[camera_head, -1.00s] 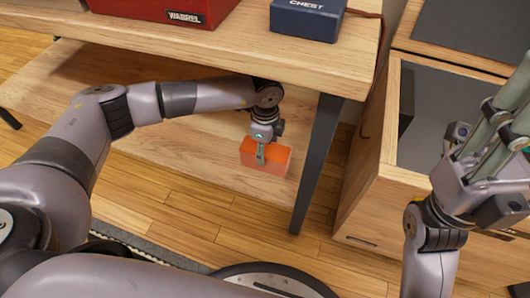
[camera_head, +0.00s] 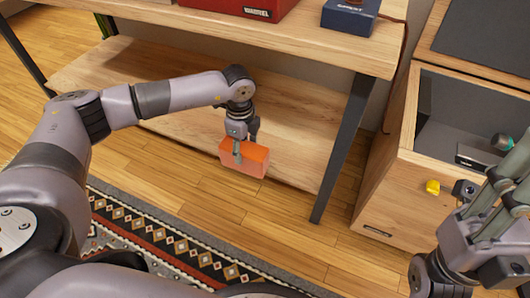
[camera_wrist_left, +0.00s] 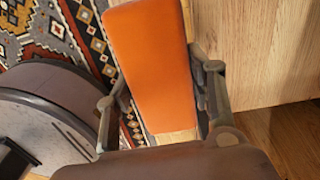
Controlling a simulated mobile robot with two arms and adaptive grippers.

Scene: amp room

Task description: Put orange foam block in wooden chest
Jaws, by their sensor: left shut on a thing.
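The orange foam block (camera_head: 250,160) is held in the air in front of the table's lower shelf. My left gripper (camera_head: 238,158) is shut on it, pointing down. In the left wrist view the block (camera_wrist_left: 150,65) lies lengthwise between the two fingers. The wooden chest (camera_head: 397,180) stands at the right, its top open and its inside grey. The block is left of the chest and apart from it. My right gripper (camera_head: 508,180) is in front of the chest at the right edge and hides part of it; its fingertips are not clearly seen.
A table (camera_head: 300,35) with a dark leg (camera_head: 343,145) stands between block and chest. A red box (camera_head: 240,5) and a blue box (camera_head: 349,17) sit on top.

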